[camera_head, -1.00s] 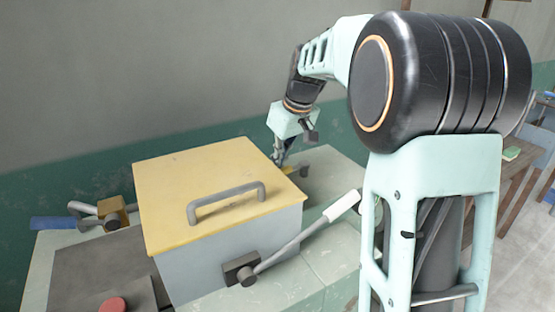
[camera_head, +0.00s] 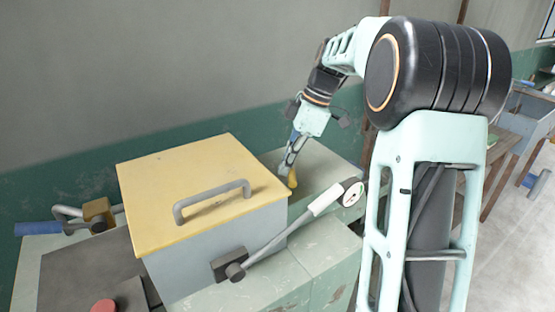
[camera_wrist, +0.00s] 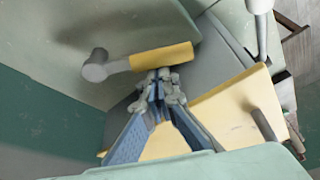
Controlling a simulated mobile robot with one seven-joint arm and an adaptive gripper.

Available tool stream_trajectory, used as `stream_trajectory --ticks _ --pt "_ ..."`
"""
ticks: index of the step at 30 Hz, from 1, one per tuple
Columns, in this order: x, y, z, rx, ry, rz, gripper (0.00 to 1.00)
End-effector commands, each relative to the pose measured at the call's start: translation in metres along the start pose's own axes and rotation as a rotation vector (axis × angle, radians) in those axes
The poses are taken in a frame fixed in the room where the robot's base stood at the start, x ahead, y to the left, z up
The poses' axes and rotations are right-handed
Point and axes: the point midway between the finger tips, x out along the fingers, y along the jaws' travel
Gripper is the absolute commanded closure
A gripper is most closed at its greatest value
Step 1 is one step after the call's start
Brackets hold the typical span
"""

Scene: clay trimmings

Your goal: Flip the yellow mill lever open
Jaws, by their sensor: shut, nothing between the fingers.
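The yellow mill lever (camera_wrist: 162,57) lies across the upper middle of the wrist view, its yellow grip running right from a grey round-ended pivot (camera_wrist: 95,66). In the head view only a small part of the yellow grip (camera_head: 292,181) shows behind the box. My gripper (camera_wrist: 160,80) is shut and empty, its fingertips right beside the lower edge of the yellow grip. I cannot tell if they touch it. In the head view my gripper (camera_head: 287,167) points down at the grip, beyond the box's far right corner.
A grey box with a yellow lid (camera_head: 190,185) and grey handle stands close by. A blue-handled crank (camera_head: 45,228) and a red knob (camera_head: 104,306) are at left.

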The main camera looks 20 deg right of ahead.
Motion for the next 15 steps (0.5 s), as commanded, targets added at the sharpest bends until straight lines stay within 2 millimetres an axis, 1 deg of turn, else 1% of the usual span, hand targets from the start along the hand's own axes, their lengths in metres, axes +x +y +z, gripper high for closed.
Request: stream_trajectory --ticks 1,3,9,15 --pt "-0.004 0.0 0.004 -0.038 0.001 -0.016 1.0" --pt "-0.006 -0.001 0.009 -0.1 0.0 -0.039 1.0" --pt "-0.01 -0.001 0.021 -0.259 0.0 -0.096 1.0" --pt "-0.013 0.0 0.03 -0.38 0.0 -0.141 1.0"
